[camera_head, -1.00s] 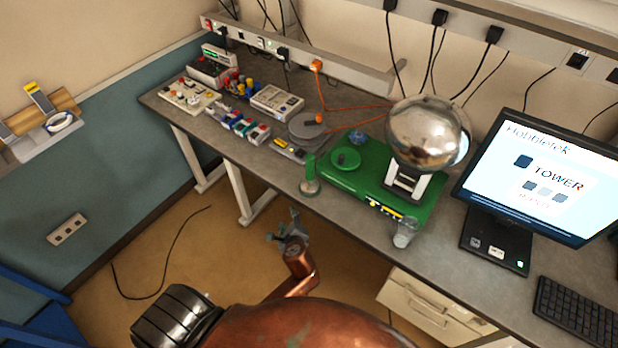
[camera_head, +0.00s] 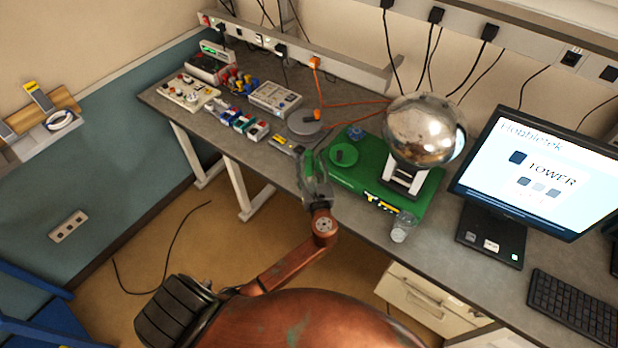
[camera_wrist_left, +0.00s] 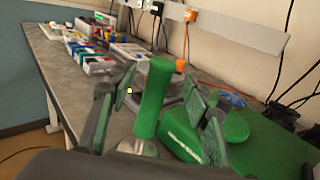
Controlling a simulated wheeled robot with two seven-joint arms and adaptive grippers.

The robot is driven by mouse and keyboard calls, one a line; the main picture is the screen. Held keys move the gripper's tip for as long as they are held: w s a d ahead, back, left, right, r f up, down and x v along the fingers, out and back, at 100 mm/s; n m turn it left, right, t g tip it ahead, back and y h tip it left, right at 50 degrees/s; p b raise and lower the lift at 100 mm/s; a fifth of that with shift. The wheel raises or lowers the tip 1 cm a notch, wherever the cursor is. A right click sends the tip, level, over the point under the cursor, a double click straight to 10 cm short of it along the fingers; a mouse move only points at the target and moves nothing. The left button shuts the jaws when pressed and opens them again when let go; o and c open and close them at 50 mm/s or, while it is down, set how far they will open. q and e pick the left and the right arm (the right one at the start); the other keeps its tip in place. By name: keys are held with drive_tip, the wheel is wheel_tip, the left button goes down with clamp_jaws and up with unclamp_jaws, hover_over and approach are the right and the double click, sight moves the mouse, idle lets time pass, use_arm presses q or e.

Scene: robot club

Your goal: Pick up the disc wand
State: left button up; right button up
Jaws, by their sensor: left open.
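The disc wand (camera_wrist_left: 153,98) stands upright at the front edge of the bench in the left wrist view. It has a thick green handle and a pale, shiny base low down, partly hidden. My left gripper (camera_wrist_left: 166,95) is open, with one finger to each side of the green handle and visible gaps between. In the head view my left gripper (camera_head: 314,172) is at the bench edge and largely covers the wand. My right gripper is not in view.
A green box (camera_head: 372,186) with a shiny metal sphere (camera_head: 425,130) stands close right of the gripper. A clear glass (camera_head: 403,226) is on the bench to its right. A grey disc (camera_head: 304,124) lies behind. An orange cable (camera_head: 355,116) runs to the sphere.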

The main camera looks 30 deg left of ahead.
use_arm(q)
drive_tip(key=x, duration=0.2)
drive_tip(key=shift+w+a+f, duration=0.1)
drive_tip(key=shift+w+a, duration=0.15)
drive_tip(key=shift+c, duration=0.6)
clamp_jaws()
